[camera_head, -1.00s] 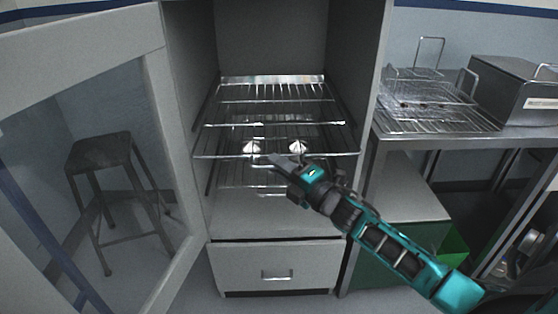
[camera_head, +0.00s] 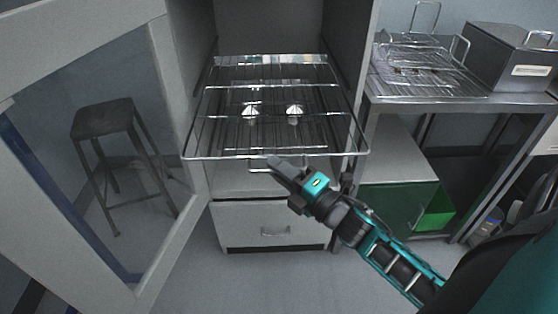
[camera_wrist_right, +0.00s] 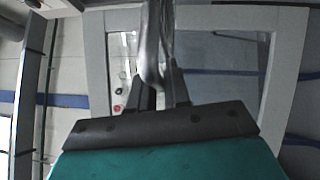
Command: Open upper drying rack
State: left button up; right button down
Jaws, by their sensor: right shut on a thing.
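The upper drying rack (camera_head: 229,87) is a wire shelf sliding out of the open grey cabinet. It juts well past the cabinet front, and its front bar spans the opening. My right gripper (camera_head: 272,163) is at the middle of that front bar, shut on the rack. In the right wrist view, the fingers (camera_wrist_right: 160,88) close around a shiny metal bar (camera_wrist_right: 156,45). The exact contact is partly hidden by the fingers. My left gripper is not in view.
The cabinet's glazed door (camera_head: 160,120) stands open at the left, with a stool (camera_head: 103,118) seen through it. A closed drawer (camera_head: 270,226) is below. At the right, a metal table (camera_head: 440,98) carries wire racks and a metal box (camera_head: 508,58).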

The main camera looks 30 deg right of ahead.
jog(key=c, duration=1.2)
grip_release()
jog(key=shift+s, duration=0.1)
jog(key=b+v, duration=0.1)
jog(key=v, duration=1.1)
jog(key=shift+s, duration=0.4)
jog(key=a+f+m+g+h, duration=0.1)
jog(key=a+f+m+g, duration=0.3)
jog(key=a+f+m, duration=0.2)
jog(key=a+f+m+g+h, duration=0.1)
jog(key=a+f+m+g, duration=0.3)
jog(key=a+f+m, duration=0.3)
notch_tip(320, 180, down, 4)
jog(key=m, duration=0.6)
jog(key=shift+s+m+h, duration=0.25)
jog(key=shift+m+h, duration=0.05)
